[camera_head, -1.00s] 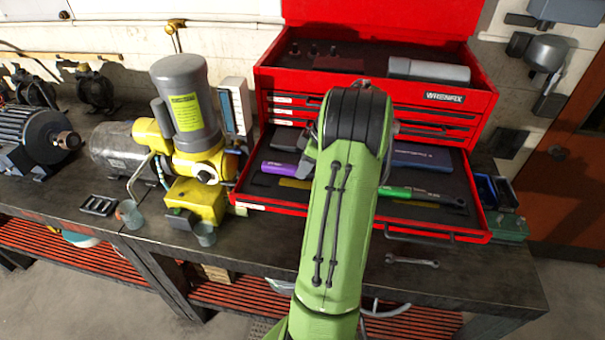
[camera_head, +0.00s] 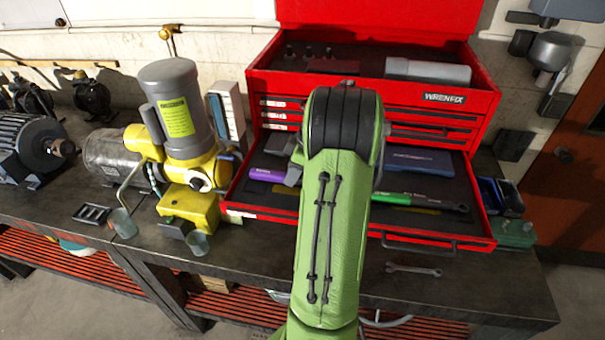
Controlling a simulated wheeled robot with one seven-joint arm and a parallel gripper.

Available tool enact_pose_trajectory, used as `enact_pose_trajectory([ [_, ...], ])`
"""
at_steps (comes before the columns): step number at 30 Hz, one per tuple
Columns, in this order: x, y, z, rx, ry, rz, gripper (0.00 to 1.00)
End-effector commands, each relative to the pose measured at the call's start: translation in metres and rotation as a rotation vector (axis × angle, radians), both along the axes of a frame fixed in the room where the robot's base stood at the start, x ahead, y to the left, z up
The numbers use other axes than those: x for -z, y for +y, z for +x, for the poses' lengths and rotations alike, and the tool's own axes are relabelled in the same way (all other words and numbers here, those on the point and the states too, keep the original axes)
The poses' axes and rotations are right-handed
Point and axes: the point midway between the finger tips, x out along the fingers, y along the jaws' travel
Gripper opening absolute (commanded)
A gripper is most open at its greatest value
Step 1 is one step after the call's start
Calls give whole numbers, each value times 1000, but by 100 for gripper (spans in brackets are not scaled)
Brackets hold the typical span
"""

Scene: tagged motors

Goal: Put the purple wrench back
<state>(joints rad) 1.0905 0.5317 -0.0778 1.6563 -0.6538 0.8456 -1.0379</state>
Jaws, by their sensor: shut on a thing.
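The purple wrench (camera_head: 265,174) shows by its purple handle at the left side of the open red drawer (camera_head: 258,205). Its right part is hidden behind my gripper and green arm. My gripper (camera_head: 293,174) shows only as a small grey part beside the arm, at the right end of the visible purple handle, and is shut on the wrench. The handle is over the dark drawer lining, close to a yellow marking (camera_head: 286,187). I cannot tell whether it touches the lining.
A green-handled wrench (camera_head: 400,199) and a blue box (camera_head: 420,160) lie in the drawer's right half. A silver wrench (camera_head: 413,270) lies on the bench in front. A yellow and grey motor (camera_head: 185,120) stands close on the left.

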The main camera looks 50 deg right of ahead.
Motion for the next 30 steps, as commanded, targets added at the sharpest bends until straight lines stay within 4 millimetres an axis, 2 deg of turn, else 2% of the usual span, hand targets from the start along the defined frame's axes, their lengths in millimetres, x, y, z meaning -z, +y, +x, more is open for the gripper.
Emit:
enact_pose_trajectory([
  [7, 7, 11, 0, -1, 1, -1, 0],
  [14, 7, 13, 0, 1, 4, 5, 0],
  [15, 7, 13, -1, 1, 5, 4, 32],
  [20, 6, 13, 0, 1, 3, 2, 56],
  [30, 0, 12, -2, 1, 1, 0, 57],
])
